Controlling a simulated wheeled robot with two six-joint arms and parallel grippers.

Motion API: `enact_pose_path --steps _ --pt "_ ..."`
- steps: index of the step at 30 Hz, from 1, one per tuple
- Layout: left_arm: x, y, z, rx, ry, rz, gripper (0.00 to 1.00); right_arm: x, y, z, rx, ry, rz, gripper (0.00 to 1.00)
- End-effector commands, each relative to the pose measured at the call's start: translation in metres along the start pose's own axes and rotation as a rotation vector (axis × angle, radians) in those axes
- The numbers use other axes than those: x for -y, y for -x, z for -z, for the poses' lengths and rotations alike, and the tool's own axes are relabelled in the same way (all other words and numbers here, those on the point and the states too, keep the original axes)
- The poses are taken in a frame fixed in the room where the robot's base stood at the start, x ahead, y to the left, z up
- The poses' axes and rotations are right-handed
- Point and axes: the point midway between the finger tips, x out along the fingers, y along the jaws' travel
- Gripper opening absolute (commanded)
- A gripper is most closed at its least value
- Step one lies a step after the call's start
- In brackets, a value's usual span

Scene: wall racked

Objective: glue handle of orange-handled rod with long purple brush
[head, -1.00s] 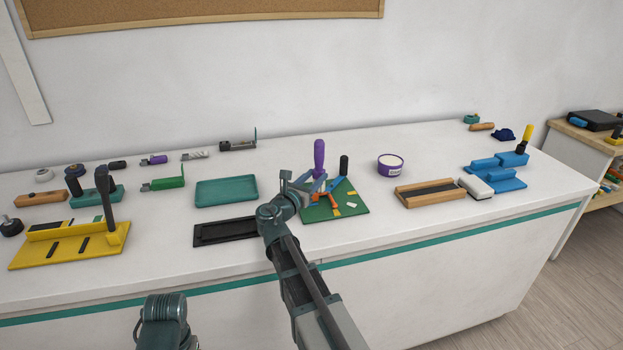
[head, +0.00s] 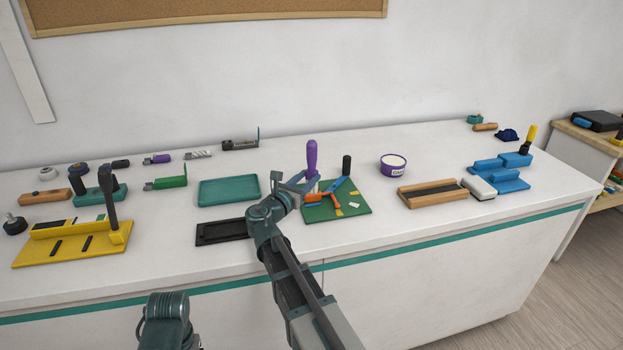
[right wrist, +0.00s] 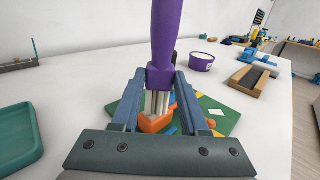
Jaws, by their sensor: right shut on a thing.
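My right gripper (head: 308,184) is shut on the long purple brush (head: 312,157) and holds it upright, bristles down, over the green board. The right wrist view shows the purple handle (right wrist: 164,40) between the fingers and pale bristles (right wrist: 157,103) below. The orange handle (head: 322,199) of a rod lies on the green board (head: 347,208). In the right wrist view the orange part (right wrist: 152,125) is right by the bristle ends; I cannot tell whether they touch. My fingers partly hide it. My left gripper is out of view.
A purple tub with white contents (head: 393,166) stands right of the board. A black tray (head: 222,232) and a teal tray (head: 229,190) lie to its left. A wooden tray (head: 433,194) and a blue fixture (head: 500,176) stand farther right. The counter's front strip is clear.

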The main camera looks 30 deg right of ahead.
Motion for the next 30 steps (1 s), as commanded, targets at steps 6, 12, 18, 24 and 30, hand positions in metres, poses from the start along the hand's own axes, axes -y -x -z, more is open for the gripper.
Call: enact_pose_path --steps 6,12,18,24,30 --pt "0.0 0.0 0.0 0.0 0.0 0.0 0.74 -0.002 0.002 0.0 0.001 0.001 0.001 0.0" --pt "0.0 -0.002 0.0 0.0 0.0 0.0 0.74 -0.009 0.008 0.001 0.001 0.001 -0.001 0.0" --pt "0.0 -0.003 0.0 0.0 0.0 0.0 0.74 -0.014 0.014 0.003 -0.001 0.0 0.0 0.0" --pt "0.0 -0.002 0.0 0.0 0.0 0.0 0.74 -0.017 0.016 0.002 -0.002 -0.001 -0.001 0.0" --pt "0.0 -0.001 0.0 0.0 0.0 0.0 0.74 -0.025 0.024 0.001 -0.002 -0.002 -0.002 0.0"
